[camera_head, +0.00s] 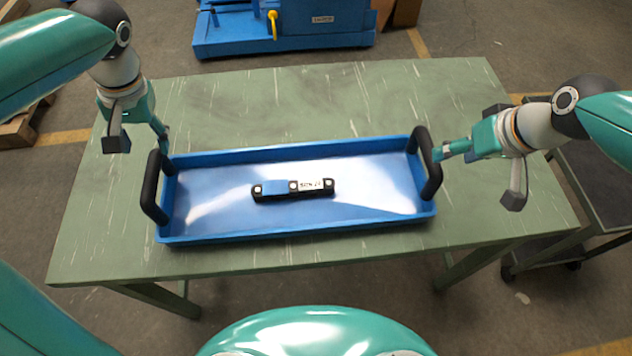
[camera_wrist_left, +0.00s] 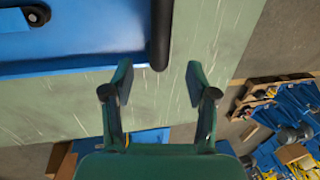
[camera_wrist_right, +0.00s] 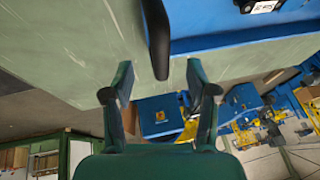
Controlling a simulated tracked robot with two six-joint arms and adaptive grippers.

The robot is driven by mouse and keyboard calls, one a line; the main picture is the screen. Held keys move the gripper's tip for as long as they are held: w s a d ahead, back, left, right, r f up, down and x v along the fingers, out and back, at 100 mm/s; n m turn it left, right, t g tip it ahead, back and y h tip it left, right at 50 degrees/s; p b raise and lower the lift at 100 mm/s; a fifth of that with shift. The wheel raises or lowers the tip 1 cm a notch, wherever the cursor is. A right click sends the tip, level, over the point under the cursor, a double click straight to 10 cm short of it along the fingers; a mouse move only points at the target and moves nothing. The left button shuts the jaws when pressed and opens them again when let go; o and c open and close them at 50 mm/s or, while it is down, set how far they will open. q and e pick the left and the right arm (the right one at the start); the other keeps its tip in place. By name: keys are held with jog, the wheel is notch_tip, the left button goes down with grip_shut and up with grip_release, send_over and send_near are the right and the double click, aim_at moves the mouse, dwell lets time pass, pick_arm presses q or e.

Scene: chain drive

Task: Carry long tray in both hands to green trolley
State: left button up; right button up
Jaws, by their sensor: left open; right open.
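The long blue tray (camera_head: 300,232) lies flat on a green table. My left gripper (camera_head: 162,138) is open and empty at the tray's left black handle (camera_head: 150,186). In the left wrist view that handle (camera_wrist_left: 160,35) ends between the open fingertips (camera_wrist_left: 157,84). My right gripper (camera_head: 441,153) is open beside the right black handle (camera_head: 428,165). In the right wrist view the handle (camera_wrist_right: 156,38) reaches between the fingertips (camera_wrist_right: 158,84). Whether either gripper touches its handle I cannot tell.
The worn green table (camera_head: 340,95) is bare around the tray. A trolley (camera_head: 603,190) with dark shelves and castors stands at the right, partly hidden by my right arm and cut by the frame; its colour is unclear. A blue machine base (camera_head: 285,38) stands behind the table.

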aim_at(152, 161)
pick_arm(q)
jog(key=f, duration=0.2)
jog(key=a+f, duration=0.1)
jog(key=f, duration=0.4)
jog(key=shift+s+a+f, duration=0.1)
jog(key=shift+a+f, duration=0.2)
jog(key=shift+f, duration=0.1)
pick_arm(e)
jog(key=x, duration=0.8)
pick_arm(q)
grip_shut()
pick_arm(e)
jog(key=shift+r, duration=0.1)
grip_shut()
pick_arm(q)
jog(key=shift+r, duration=0.2)
pick_arm(e)
jog(key=shift+w+r, duration=0.2)
